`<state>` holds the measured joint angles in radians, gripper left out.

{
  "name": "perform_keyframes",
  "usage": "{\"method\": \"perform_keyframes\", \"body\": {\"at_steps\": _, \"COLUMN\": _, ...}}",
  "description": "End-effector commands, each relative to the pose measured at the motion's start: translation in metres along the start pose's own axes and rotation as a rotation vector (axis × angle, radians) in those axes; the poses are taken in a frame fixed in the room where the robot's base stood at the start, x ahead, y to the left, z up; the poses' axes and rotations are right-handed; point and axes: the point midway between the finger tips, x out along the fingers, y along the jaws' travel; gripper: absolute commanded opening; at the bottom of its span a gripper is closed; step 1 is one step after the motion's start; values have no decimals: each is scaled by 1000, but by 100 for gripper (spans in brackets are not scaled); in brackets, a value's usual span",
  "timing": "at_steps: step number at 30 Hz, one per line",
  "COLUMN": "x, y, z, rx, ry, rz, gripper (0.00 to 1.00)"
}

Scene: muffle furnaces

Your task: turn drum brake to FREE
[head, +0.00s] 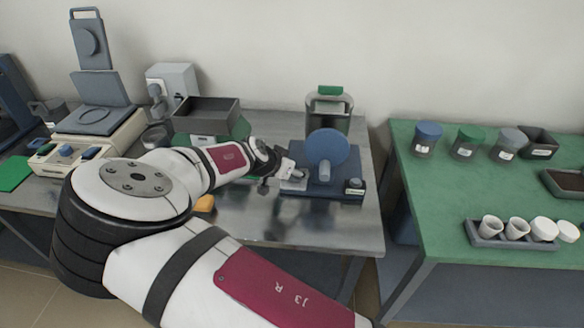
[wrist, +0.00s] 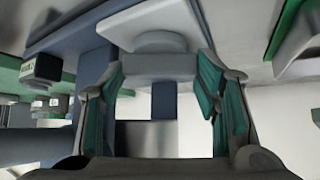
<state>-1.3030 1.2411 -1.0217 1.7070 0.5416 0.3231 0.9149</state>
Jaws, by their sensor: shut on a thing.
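The drum device stands on the steel bench, with a round blue disc (head: 327,150) upright on a dark blue base (head: 325,190). My gripper (head: 284,179) is at the left side of this base, reaching in from the left. In the wrist view its two green-padded fingers stand on either side of a pale grey-blue knob (wrist: 160,67) and are shut on it. The knob sits against a light plate (wrist: 150,22). I take this knob to be the drum brake. Its markings, including FREE, cannot be read in either view.
A small black labelled part (head: 354,187) sits at the base's right corner. A green-lidded container (head: 329,105) stands behind the disc. A dark open bin (head: 206,115) is at the back left. A green table (head: 440,185) with jars and cups is to the right.

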Motion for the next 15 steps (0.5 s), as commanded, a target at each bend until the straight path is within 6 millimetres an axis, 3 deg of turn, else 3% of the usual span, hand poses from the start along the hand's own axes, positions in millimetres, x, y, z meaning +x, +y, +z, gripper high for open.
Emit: {"method": "perform_keyframes", "body": {"at_steps": 15, "x": -1, "y": 5, "z": -2, "rx": -259, "ry": -3, "rz": -265, "gripper": 29}}
